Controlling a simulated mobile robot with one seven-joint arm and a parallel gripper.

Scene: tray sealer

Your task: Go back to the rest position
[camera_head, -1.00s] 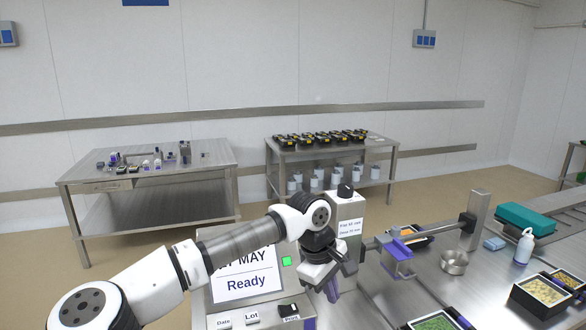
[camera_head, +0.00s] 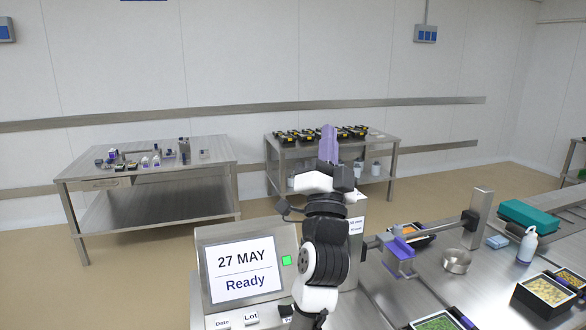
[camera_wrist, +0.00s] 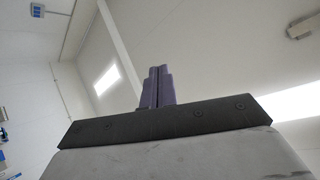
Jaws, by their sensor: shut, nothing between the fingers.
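My gripper (camera_head: 328,144) points straight up in the head view, its purple fingers shut together with nothing between them. My arm rises upright below it, in front of the sealer's control box. In the wrist view my gripper (camera_wrist: 157,86) shows as two purple fingers side by side against the ceiling and wall. The sealer's screen (camera_head: 243,270) reads "27 MAY" and "Ready", with a green light beside it. My arm hides part of the sealer and of the back shelf table.
A steel table (camera_head: 150,170) with small items stands at the back left. Another table (camera_head: 290,152) holds black trays. On the right are a purple-topped fixture (camera_head: 398,258), a metal bowl (camera_head: 456,261), a white bottle (camera_head: 527,246), a teal box (camera_head: 541,217) and filled food trays (camera_head: 520,290).

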